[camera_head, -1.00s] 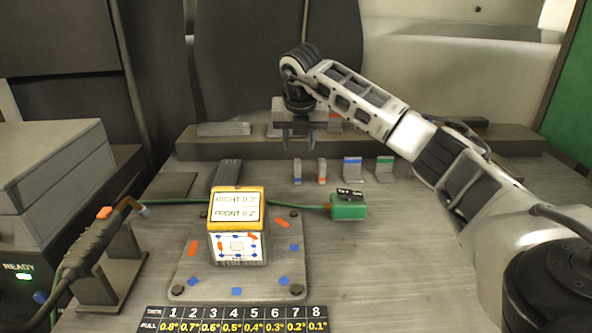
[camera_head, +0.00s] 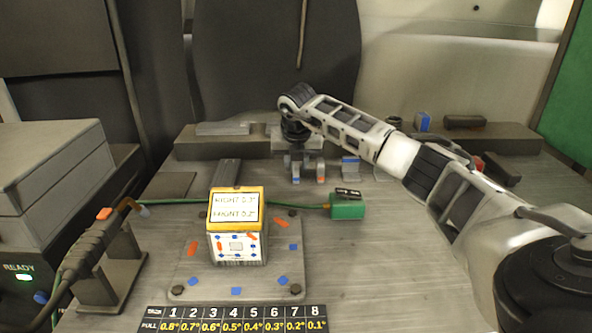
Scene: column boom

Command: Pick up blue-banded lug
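Several small grey lugs stand in a row at the back of the table. One has a blue band low down (camera_head: 296,180), and beside it is one with an orange-red band (camera_head: 321,178). A wider lug with a blue band near its top (camera_head: 350,161) stands to their right. My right gripper (camera_head: 297,165) points down at the leftmost lug, its fingers around or just in front of it and partly hiding it. Whether the fingers touch it cannot be told. My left gripper is out of view.
A yellow-topped level box (camera_head: 237,240) reading RIGHT 0.3°, FRONT 0.2° stands on a plate (camera_head: 190,272) with coloured marks. A green cable runs behind it to a green block (camera_head: 347,208). A cable-fed tool (camera_head: 90,245) rests on a stand at left.

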